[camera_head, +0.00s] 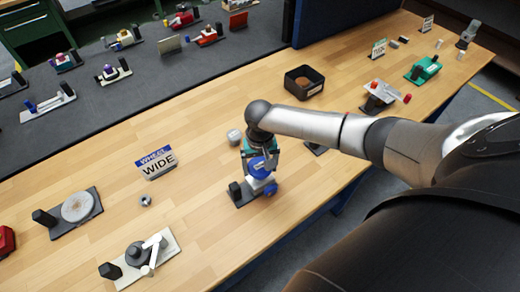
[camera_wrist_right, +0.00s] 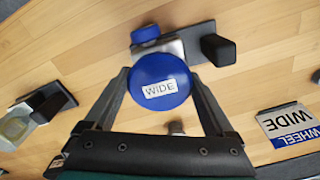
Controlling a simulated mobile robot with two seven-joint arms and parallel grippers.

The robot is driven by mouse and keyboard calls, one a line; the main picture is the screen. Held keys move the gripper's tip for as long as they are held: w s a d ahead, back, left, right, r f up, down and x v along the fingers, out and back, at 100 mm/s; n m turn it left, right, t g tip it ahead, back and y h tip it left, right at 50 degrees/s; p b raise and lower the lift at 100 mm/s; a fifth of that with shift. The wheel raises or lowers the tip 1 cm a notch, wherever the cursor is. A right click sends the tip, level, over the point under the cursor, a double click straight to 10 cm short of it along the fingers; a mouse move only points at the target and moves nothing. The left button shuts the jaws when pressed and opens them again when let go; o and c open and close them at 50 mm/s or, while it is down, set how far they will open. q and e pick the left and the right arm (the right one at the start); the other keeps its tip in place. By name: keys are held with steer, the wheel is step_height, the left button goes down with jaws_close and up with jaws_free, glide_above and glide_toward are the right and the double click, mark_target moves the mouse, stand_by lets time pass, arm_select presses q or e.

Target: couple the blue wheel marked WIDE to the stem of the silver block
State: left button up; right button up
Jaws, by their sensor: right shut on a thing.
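The blue wheel (camera_wrist_right: 162,75) faces the right wrist camera, and its white label reads WIDE. My right gripper (camera_wrist_right: 160,84) is shut on it, with one finger at each side of the rim. In the head view the wheel (camera_head: 257,168) shows under my right gripper (camera_head: 260,160). The silver block (camera_wrist_right: 174,48) sits on a dark base plate, partly behind the wheel; it also shows in the head view (camera_head: 262,184). The wheel overlaps the block in both views. The stem is hidden, and I cannot tell whether the wheel touches it. My left gripper is out of view.
A black post (camera_wrist_right: 218,48) stands on the block's plate, and a blue part (camera_wrist_right: 145,34) sits at the block's side. A WHEEL WIDE sign (camera_head: 156,163) stands to the left. A round grey object (camera_head: 234,135) and black bin (camera_head: 304,82) are nearby. Wood left of the plate is mostly clear.

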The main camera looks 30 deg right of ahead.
steer(key=shift+f, duration=0.35)
steer(key=o, duration=1.2)
steer(key=shift+c, duration=0.2)
step_height(320, 180, up, 15)
steer(key=shift+r+p, duration=0.15)
steer(key=shift+p, duration=0.25)
steer(key=shift+s, duration=0.1)
